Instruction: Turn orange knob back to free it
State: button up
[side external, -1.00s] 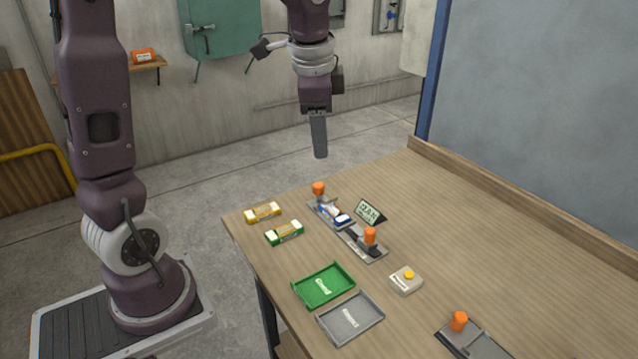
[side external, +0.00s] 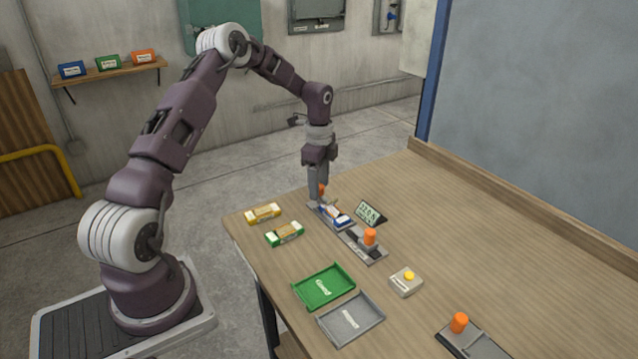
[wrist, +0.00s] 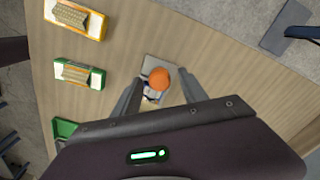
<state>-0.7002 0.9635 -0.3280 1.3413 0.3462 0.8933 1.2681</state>
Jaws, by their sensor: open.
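The orange knob (side external: 322,188) stands at the far end of a grey fixture (side external: 313,206) on the table, partly hidden by my gripper in the side view. In the wrist view the knob (wrist: 159,78) is a round orange top between my fingers. My gripper (side external: 318,198) points down at the knob. Its fingers (wrist: 160,82) are open, one on each side of the knob; I cannot tell whether either touches it. A blue and white piece (side external: 336,215) lies in the fixture beside the knob. A second orange knob (side external: 370,236) stands at the near end.
A small display (side external: 370,212) stands right of the fixture. Yellow (side external: 262,213) and green (side external: 285,233) packs lie to the left. A green tray (side external: 323,286), a grey tray (side external: 350,319), a yellow-button box (side external: 406,282) and another orange-knobbed fixture (side external: 459,322) are nearer. The right tabletop is clear.

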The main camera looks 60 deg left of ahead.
grip_shut()
jog(key=shift+n, duration=0.3)
jog(key=n, duration=0.3)
jog(key=shift+n, duration=0.3)
jog(key=n, duration=0.4)
jog(key=shift+r+n, duration=0.1)
jog(key=shift+n, duration=0.2)
jog(key=n, duration=0.4)
jog(key=shift+n, duration=0.3)
jog(key=shift+a+n, duration=0.1)
jog(key=shift+n, duration=2.1)
